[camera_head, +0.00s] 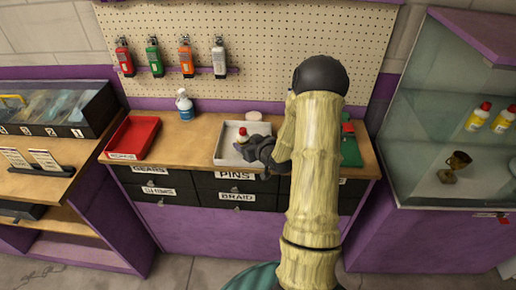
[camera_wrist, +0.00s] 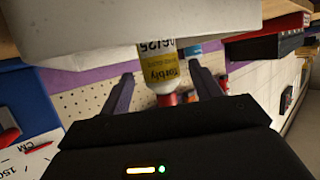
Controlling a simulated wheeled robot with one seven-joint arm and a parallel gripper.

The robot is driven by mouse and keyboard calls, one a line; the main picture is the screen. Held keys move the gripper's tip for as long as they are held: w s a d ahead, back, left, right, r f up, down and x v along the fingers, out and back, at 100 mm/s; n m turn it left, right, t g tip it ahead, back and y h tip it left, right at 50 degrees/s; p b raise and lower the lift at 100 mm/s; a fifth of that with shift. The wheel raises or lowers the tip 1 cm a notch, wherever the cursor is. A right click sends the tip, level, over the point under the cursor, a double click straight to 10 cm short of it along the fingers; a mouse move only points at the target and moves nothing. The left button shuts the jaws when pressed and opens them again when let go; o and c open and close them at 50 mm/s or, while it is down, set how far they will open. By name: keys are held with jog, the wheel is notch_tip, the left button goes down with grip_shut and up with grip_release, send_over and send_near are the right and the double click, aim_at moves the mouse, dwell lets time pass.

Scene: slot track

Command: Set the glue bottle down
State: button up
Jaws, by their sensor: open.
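The glue bottle (camera_head: 242,139), white and yellow-labelled with a red cap, stands upright in the white tray (camera_head: 218,160) on the wooden bench. The bottle also shows upside down in the wrist view (camera_wrist: 159,66), where the tray's wall (camera_wrist: 100,45) hides its lower end. My gripper (camera_head: 252,147) is at the bottle from the right in the head view. In the wrist view its two fingers (camera_wrist: 163,88) are spread on either side of the bottle, with gaps showing between them and it.
A red tray (camera_head: 154,143) and a blue-and-white bottle (camera_head: 185,107) are on the bench to the left. A green object (camera_head: 351,153) sits to the right, partly behind my arm. A glass case (camera_head: 430,130) stands at right.

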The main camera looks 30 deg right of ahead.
jog(key=b+v, duration=0.1)
jog(key=v, duration=0.6)
dwell(0.3)
jog(key=shift+a+g, duration=0.3)
jog(key=shift+a, duration=0.2)
jog(key=s+a+r+g, duration=0.2)
jog(key=s+a+g, duration=0.3)
jog(key=s+a, duration=0.3)
jog(key=s+a+r+g, duration=0.3)
jog(key=s+a+g, duration=0.2)
jog(key=s+a, duration=0.4)
jog(key=shift+s+m+h, duration=0.3)
jog(key=shift+h, duration=0.1)
jog(key=shift+a, duration=0.1)
jog(key=shift+c, duration=0.4)
